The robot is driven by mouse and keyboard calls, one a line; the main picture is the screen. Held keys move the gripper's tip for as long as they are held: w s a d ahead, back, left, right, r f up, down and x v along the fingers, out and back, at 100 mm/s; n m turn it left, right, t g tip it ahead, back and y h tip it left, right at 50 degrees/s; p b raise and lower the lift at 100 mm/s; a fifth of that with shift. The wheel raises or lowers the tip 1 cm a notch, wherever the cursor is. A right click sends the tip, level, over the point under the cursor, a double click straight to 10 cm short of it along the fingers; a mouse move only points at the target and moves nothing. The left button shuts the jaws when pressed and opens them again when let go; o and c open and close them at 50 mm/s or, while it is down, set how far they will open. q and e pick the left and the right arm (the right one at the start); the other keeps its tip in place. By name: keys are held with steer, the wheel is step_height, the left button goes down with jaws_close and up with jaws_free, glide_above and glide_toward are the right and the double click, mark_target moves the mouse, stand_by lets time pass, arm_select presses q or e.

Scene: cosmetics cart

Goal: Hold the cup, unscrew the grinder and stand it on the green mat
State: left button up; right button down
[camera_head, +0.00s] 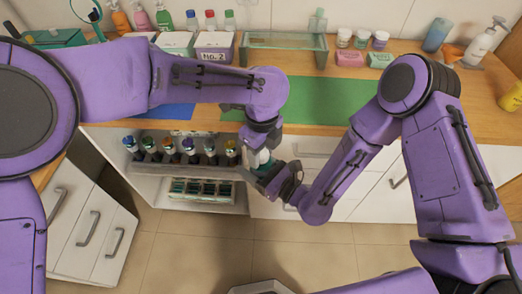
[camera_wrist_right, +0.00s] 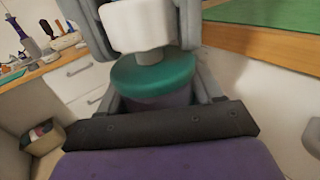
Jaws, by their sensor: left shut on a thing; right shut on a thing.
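Both grippers meet in front of the cart, below the worktop's front edge. In the right wrist view, a white block-like piece, seemingly the grinder (camera_wrist_right: 140,24), stands on a short grey stem above a round green piece, seemingly the cup (camera_wrist_right: 153,72). The white piece sits between the grey fingers of my left gripper (camera_wrist_right: 138,40). The green piece sits between the fingers of my right gripper (camera_wrist_right: 158,90). In the head view, my left gripper (camera_head: 258,150) is above my right gripper (camera_head: 268,172), and the held pieces are mostly hidden. The green mat (camera_head: 325,100) lies bare on the worktop.
Several bottles (camera_head: 185,150) stand in a row on the open shelf left of the grippers. A glass stand (camera_head: 285,55) and labelled boxes (camera_head: 213,45) are behind. Small jars (camera_head: 362,38) and pink boxes (camera_head: 349,58) are right of it. A blue mat lies partly under my left arm.

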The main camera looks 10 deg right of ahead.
arm_select(q)
steer(key=shift+n, duration=0.6)
steer(key=o, duration=1.2)
steer(key=shift+c, duration=0.2)
step_height(320, 180, up, 4)
steer(key=shift+r, duration=0.2)
steer(key=shift+o, duration=0.4)
steer(key=shift+r, duration=0.25)
step_height(320, 180, up, 7)
steer(key=m, duration=0.5)
steer(key=f, duration=1.2)
steer(key=shift+s+d, duration=0.1)
steer(key=shift+s, duration=0.15)
